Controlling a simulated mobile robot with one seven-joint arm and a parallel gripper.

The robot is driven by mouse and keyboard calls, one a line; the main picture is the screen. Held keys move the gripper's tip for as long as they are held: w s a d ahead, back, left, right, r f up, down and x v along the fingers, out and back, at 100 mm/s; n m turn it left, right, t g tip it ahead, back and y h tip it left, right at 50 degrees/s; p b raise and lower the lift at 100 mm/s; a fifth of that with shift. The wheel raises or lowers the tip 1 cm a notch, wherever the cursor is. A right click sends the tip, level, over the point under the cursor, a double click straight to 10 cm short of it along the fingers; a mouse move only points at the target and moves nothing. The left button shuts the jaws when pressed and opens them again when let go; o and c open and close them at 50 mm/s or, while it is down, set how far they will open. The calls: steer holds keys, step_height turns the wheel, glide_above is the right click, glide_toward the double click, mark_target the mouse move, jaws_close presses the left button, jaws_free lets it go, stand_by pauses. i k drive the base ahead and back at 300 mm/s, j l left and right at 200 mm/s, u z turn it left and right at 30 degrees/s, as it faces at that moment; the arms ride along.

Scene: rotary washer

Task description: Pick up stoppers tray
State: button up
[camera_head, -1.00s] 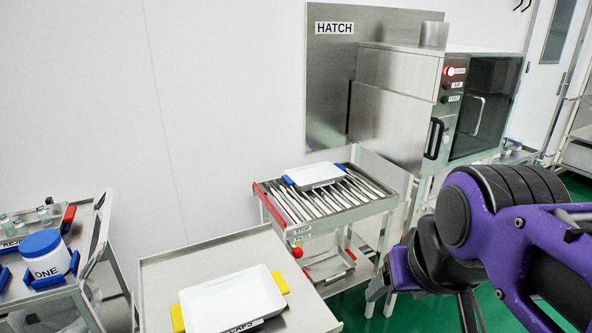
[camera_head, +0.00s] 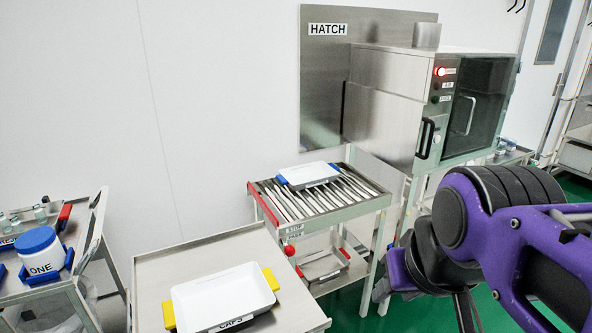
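A white tray with blue handles (camera_head: 308,175) lies on the far side of the roller stand (camera_head: 338,213). No label can be read on it, so I cannot tell if it is the stoppers tray. A second white tray, with yellow handles (camera_head: 222,293), lies on the steel table in front; its label seems to read CAPS. My gripper (camera_head: 381,290) is at the lower right, pointing down, beside the roller stand and apart from both trays. Its fingers are mostly hidden by my purple arm, and nothing can be seen held in it.
The steel table (camera_head: 165,270) stands at the front. A left cart holds a white jar with a blue lid (camera_head: 42,257), marked ONE, and small vials. A steel cabinet with a glass door (camera_head: 478,110) and red light stands behind my arm. Green floor shows right of the roller stand.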

mark_target(305, 176)
steer(key=k+l, duration=0.15)
steer(key=l, duration=0.2)
steer(key=k+l+u, duration=0.15)
steer(key=l, duration=0.25)
steer(key=l+u, duration=0.2)
steer(key=l, duration=0.6)
steer(key=i+l+u, duration=0.15)
steer(key=l, duration=0.25)
steer(key=i+l+u, duration=0.15)
steer(key=l, duration=0.25)
steer(key=i+l+u, duration=0.35)
steer(key=i+l, duration=0.2)
steer(key=l, duration=0.15)
